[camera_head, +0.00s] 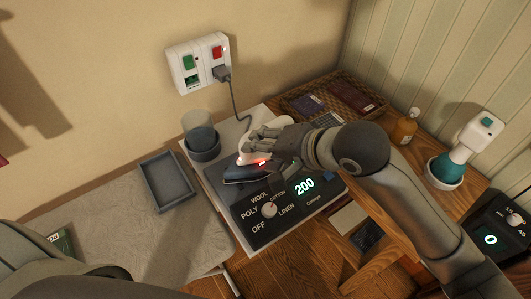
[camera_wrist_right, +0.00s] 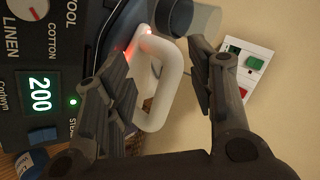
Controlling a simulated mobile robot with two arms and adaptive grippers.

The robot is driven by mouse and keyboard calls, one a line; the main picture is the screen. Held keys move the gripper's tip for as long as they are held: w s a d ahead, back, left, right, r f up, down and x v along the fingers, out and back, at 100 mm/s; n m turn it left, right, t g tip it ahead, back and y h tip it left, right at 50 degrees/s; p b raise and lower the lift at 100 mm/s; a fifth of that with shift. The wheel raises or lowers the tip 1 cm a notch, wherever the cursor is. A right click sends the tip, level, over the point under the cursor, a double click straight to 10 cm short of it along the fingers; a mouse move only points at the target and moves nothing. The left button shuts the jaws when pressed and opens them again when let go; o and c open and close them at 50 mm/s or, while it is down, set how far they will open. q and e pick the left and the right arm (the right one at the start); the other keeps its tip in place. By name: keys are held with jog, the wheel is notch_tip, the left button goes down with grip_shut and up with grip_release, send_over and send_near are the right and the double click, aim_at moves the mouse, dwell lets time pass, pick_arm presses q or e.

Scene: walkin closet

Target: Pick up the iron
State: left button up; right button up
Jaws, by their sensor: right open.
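The iron (camera_head: 244,176) sits on the dark control station with its dark soleplate low and a white handle above; a red light glows near the handle. In the right wrist view the white looped handle (camera_wrist_right: 181,78) stands between the two finger pads, with a visible gap to the right-hand finger. My right gripper (camera_head: 268,147) is open at the handle and hides part of it in the head view. In the right wrist view my right gripper (camera_wrist_right: 165,95) shows both fingers spread. My left gripper is out of view.
The control station (camera_head: 250,232) has a dial and reads 200. Grey cups (camera_head: 203,140) stand behind the iron, and a grey tray (camera_head: 166,181) lies left. A wall socket (camera_head: 197,62) has a cord plugged in. A wicker tray (camera_head: 375,104) and bottle (camera_head: 404,127) are to the right.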

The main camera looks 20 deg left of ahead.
aim_at(266, 127)
jog(key=w+d+r+m+h, duration=0.1)
jog(key=w+r+m+h, duration=0.3)
jog(key=w+r+m, duration=0.15)
jog(key=shift+m, duration=0.45)
jog(key=x, duration=0.5)
jog(key=shift+s+a+f+p, duration=0.1)
jog(key=shift+s+f+p, duration=0.05)
jog(key=shift+p, duration=0.25)
jog(key=shift+a+f+p, duration=0.15)
jog(key=shift+f+p, duration=0.15)
jog(key=shift+f, duration=0.15)
jog(key=p+x, duration=0.1)
jog(key=x, duration=0.2)
jog(key=shift+f, duration=0.15)
jog(key=shift+w+a+f, duration=0.2)
jog(key=shift+w+f, duration=0.2)
jog(key=shift+f, duration=0.05)
grip_shut()
